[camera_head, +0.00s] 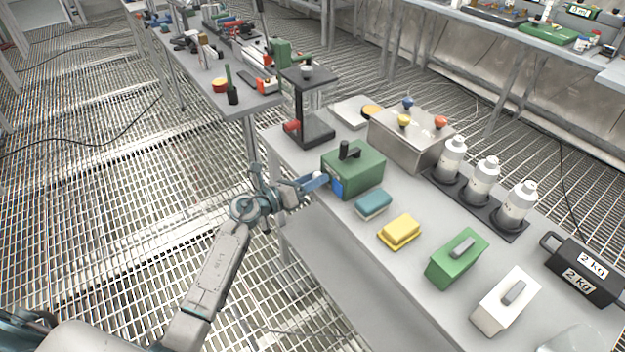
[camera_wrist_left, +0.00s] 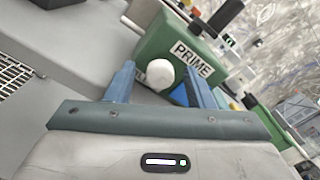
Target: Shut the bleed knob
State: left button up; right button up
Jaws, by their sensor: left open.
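A green box (camera_head: 360,168) with a black handle on top stands near the left edge of the bench. In the left wrist view the green box (camera_wrist_left: 163,37) carries a PRIME label (camera_wrist_left: 192,59) and a round white knob (camera_wrist_left: 160,73) on its front. No label reading bleed can be made out, so I cannot tell whether this is the bleed knob. My left gripper (camera_head: 325,184) is at the box's front. Its blue fingers (camera_wrist_left: 158,84) are open, one on each side of the white knob in the wrist view; contact cannot be told. My right gripper is not in view.
On the bench (camera_head: 350,255) are a black-framed stand (camera_head: 318,130) with a red part, a metal box (camera_head: 408,138) with coloured knobs, white bottles (camera_head: 483,178), a teal sponge (camera_head: 373,204), a yellow sponge (camera_head: 399,231) and a 2 KG weight (camera_head: 583,270). Open grating floor lies left.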

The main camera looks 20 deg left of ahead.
pick_arm(q)
jog(key=b+v, duration=0.2)
jog(key=v, duration=0.8)
jog(key=shift+s+a, duration=0.25)
jog(key=shift+s, duration=0.05)
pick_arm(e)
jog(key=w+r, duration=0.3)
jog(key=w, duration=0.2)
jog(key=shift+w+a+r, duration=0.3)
